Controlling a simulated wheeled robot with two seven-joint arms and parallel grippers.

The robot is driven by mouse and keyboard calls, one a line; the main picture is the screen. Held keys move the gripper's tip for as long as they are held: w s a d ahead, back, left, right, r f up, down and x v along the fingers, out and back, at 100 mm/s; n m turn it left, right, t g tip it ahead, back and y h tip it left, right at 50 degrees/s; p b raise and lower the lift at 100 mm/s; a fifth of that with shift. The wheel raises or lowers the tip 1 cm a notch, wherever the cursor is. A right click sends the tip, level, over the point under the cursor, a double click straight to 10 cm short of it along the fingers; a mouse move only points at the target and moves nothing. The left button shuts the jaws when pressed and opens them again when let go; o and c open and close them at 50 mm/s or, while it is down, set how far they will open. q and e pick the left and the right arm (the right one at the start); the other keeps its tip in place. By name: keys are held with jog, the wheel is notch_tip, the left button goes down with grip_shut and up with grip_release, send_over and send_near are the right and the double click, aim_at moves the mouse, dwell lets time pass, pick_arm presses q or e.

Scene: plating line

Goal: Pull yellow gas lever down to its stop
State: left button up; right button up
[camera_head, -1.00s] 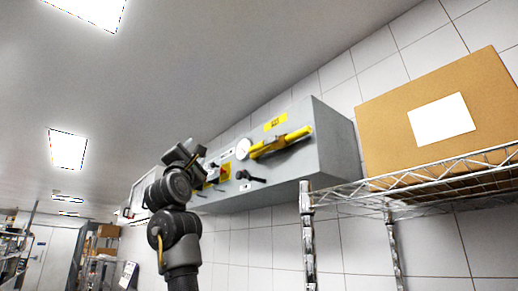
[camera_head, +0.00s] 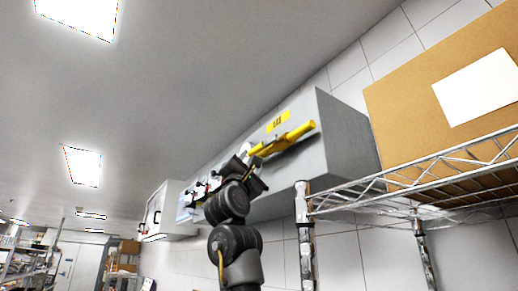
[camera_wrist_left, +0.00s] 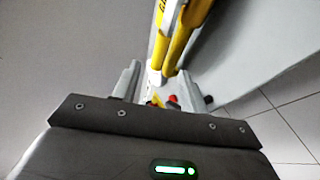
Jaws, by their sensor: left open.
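The yellow gas lever (camera_head: 288,138) sticks out from the front of a grey wall box (camera_head: 345,135), slanting up to the right below a yellow label (camera_head: 278,121). My left gripper (camera_head: 250,161) is at the lever's lower left end and partly hides what is behind it. In the left wrist view, my left gripper (camera_wrist_left: 157,76) is open, and yellow bars of the lever (camera_wrist_left: 176,45) run down from the top edge to the space between its fingers. I cannot tell whether the fingers touch the lever. My right gripper is in neither view.
A wire shelf (camera_head: 455,157) with a large cardboard box (camera_head: 400,120) stands close on the right. Small controls show left of my gripper, partly hidden by my arm. A white cabinet (camera_head: 165,207) hangs further left. The space below the ceiling at left is open.

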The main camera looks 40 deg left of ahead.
aim_at(256, 151)
pick_arm(q)
jog(key=p+x, duration=0.6)
jog(key=x, duration=0.3)
jog(key=shift+w+a+r+p, duration=0.15)
jog(key=shift+w+r+p, duration=0.1)
jog(key=shift+p, duration=0.25)
jog(key=shift+c, duration=0.4)
grip_shut()
